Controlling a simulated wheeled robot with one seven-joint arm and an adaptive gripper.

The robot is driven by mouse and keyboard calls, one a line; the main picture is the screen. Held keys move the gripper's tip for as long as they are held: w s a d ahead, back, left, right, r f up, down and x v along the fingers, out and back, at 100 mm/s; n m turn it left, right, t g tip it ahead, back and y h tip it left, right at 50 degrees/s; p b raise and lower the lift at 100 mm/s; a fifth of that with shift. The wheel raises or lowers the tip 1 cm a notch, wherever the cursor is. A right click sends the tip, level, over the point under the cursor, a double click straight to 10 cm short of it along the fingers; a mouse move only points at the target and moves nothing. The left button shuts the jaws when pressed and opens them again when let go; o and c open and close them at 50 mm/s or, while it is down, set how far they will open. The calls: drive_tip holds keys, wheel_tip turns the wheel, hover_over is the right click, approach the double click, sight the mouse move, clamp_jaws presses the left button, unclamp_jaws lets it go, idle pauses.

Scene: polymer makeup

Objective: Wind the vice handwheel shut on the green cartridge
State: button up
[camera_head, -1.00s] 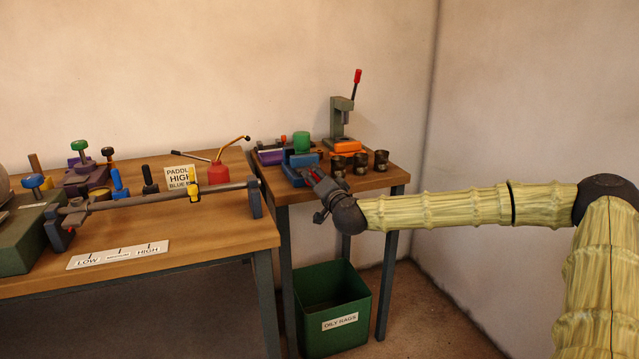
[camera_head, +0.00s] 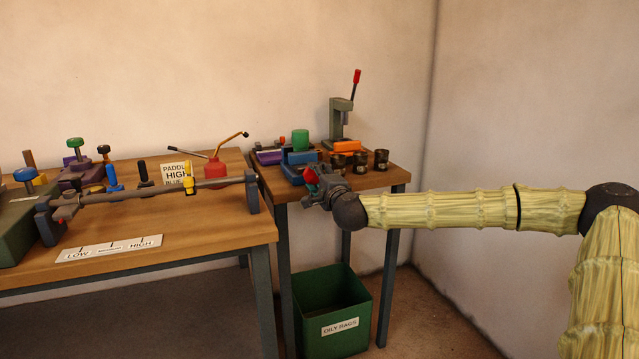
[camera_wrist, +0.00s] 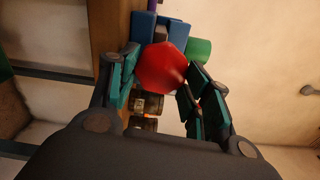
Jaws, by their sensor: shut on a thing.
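The blue vice (camera_head: 294,170) stands on the small side table with the green cartridge (camera_head: 300,139) upright between its jaws. In the wrist view the vice (camera_wrist: 143,27) and the cartridge (camera_wrist: 199,50) show behind the red handwheel. The red handwheel (camera_wrist: 161,68) is a faceted knob between my fingers; it also shows in the head view (camera_head: 311,176). My gripper (camera_wrist: 163,88) is shut on the handwheel at the vice's front. Whether the vice jaws touch the cartridge is too small to tell.
Dark cups (camera_head: 381,160) stand right of the vice, and a press with a red-tipped lever (camera_head: 341,118) stands behind. A green rag bin (camera_head: 345,327) is below. A longer bench (camera_head: 190,232) with a rod and several knobs lies left.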

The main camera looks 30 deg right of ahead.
drive_tip(key=shift+d+m, duration=0.1)
drive_tip(key=shift+m, duration=0.3)
drive_tip(key=o, duration=1)
drive_tip(key=shift+s, duration=0.15)
drive_tip(key=shift+v, duration=5.85)
drive_tip(key=shift+s, duration=0.1)
